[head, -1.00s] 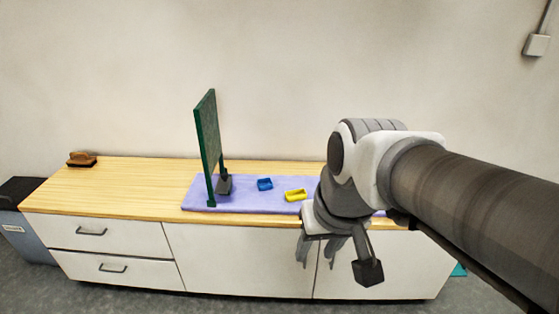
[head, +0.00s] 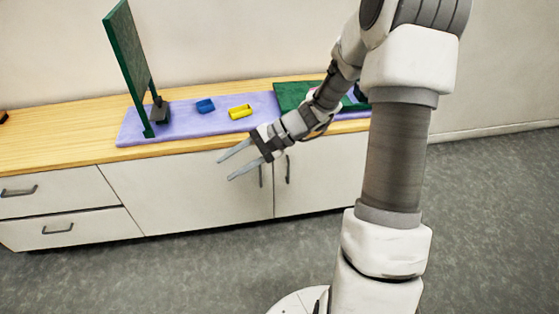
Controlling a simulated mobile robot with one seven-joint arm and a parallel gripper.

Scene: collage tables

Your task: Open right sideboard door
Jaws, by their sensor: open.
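The sideboard has a wooden top and white fronts. Its right door (head: 325,180) is shut flush with the front, and part of it is hidden by my arm. A dark upright handle (head: 288,169) sits near this door's left edge. The left door (head: 185,190) is also shut, with its own upright handle (head: 261,176) near its right edge. My gripper (head: 233,167) is open and empty, its two fingers pointing left in front of the left door. It is to the left of both handles and appears apart from them.
A purple mat (head: 180,130) lies on the top, with a green upright board (head: 130,60), a blue block (head: 205,106), a yellow block (head: 240,112) and a green flat board (head: 293,94). Drawers (head: 60,205) are at left. Grey floor (head: 480,200) is clear at right.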

